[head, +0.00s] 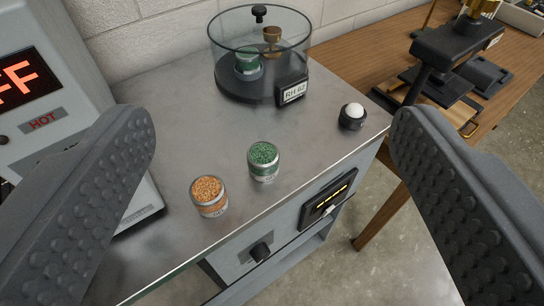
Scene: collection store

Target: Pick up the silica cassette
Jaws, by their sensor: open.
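Two small clear-walled cassettes of beads stand upright on the grey metal bench top. One holds orange beads (208,196) near the bench's front edge. The other holds green beads (263,160), a little behind it and to the right. A third cassette, with a green top (248,64), sits inside the round clear chamber (226,55) at the back. My gripper (272,118) is open and empty, with one ridged finger on each side of the picture. Both loose cassettes show between the fingers, and neither finger visibly touches them.
The chamber has a black knob on its lid and an "RH 62" display (292,92). A white ball in a black holder (352,116) stands near the bench's right edge. A heater marked HOT (42,121) stands left. A wooden table (372,55) with a black press (450,50) stands right.

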